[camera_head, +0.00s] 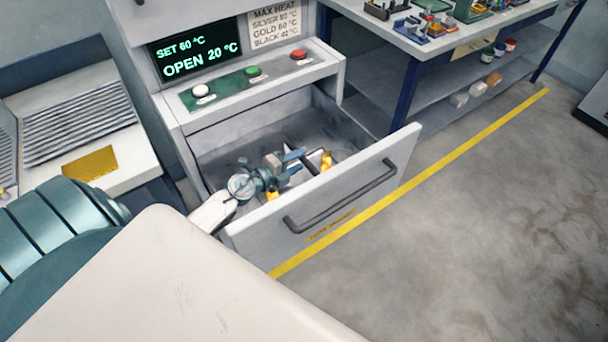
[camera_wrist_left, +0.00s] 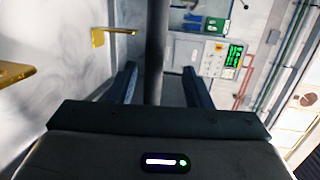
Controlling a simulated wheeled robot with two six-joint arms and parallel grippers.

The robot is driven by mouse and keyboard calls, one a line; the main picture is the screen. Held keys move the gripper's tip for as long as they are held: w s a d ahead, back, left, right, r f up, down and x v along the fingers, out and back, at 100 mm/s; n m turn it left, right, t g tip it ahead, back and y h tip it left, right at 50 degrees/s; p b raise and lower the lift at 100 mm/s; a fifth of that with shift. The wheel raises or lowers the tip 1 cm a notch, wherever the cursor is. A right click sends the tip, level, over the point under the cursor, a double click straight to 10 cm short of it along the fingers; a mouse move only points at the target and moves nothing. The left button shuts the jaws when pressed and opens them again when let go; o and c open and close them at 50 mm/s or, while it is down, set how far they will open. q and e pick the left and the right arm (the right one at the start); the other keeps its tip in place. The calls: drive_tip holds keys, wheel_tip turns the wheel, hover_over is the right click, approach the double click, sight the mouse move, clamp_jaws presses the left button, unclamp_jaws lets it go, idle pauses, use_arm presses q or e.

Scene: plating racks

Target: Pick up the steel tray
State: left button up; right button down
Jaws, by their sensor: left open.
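The oven drawer (camera_head: 340,193) stands pulled out. My left gripper (camera_head: 293,163) reaches down inside it, near the front panel. In the left wrist view its two fingers (camera_wrist_left: 160,85) are apart, with a dark upright bar (camera_wrist_left: 157,45) showing between them. I cannot tell whether the bar touches a finger or belongs to the steel tray. Small gold parts (camera_head: 326,160) show beside the gripper, and a gold bracket (camera_wrist_left: 118,32) is left of the bar in the wrist view. The steel tray cannot be made out clearly; my gripper covers part of the drawer. My right gripper is out of view.
The drawer's side walls and front panel, with a dark handle (camera_head: 342,195), surround the gripper closely. A control panel (camera_head: 250,72) with buttons is above. A workbench (camera_head: 430,45) stands at the right. The floor (camera_head: 480,220) in front is clear.

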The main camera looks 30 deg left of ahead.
use_arm(q)
drive_tip(key=x, duration=0.5)
drive_tip(key=shift+d+f, duration=0.1)
drive_tip(key=shift+f, duration=0.25)
drive_tip(key=shift+s, duration=0.1)
drive_tip(key=shift+c, duration=0.3)
clamp_jaws()
idle(0.7)
